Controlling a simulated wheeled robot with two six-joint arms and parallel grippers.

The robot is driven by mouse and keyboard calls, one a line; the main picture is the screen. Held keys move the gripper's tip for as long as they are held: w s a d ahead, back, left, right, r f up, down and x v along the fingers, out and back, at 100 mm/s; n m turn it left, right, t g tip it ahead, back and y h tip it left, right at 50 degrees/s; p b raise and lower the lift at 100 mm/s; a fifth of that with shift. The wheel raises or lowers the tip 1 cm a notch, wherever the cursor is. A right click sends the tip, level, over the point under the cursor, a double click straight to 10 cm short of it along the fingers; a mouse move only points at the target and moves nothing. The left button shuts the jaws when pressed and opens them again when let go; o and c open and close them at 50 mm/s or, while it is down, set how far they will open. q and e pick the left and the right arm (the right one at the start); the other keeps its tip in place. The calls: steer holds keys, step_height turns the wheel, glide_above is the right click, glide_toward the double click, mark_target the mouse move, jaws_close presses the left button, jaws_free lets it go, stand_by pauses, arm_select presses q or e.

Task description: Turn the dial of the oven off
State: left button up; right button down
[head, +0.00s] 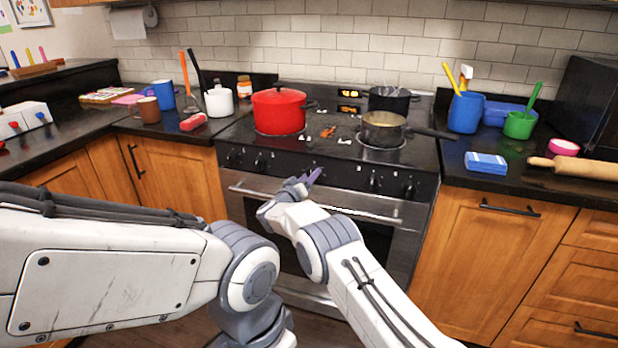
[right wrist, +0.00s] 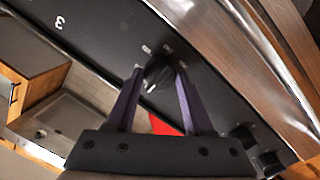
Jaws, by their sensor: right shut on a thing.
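The oven (head: 380,208) has a steel door and a black front panel with a row of black dials. In the right wrist view, a black dial (right wrist: 158,72) with a white pointer line sits between the purple fingers of my right gripper (right wrist: 160,78). The fingers are shut on it, one on each side. In the head view my right gripper (head: 303,180) is at the middle of the panel and hides this dial. Other dials (head: 375,182) show to the right and left of it. My left arm comes in from the left, but its gripper is out of view.
A red pot (head: 279,110) and a pan (head: 383,129) with its handle to the right stand on the stove. Wooden cabinets (head: 480,245) flank the oven. The counters hold mugs, utensils and a rolling pin (head: 575,168). The oven handle (head: 360,213) runs below the dials.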

steer(key=shift+f, duration=0.1)
steer(key=shift+c, duration=1.4)
jaws_free()
steer(key=shift+s+a, duration=0.25)
steer(key=shift+s, duration=0.2)
steer(key=v, duration=0.9)
steer(key=shift+s+p, duration=0.25)
steer(key=shift+p, duration=0.05)
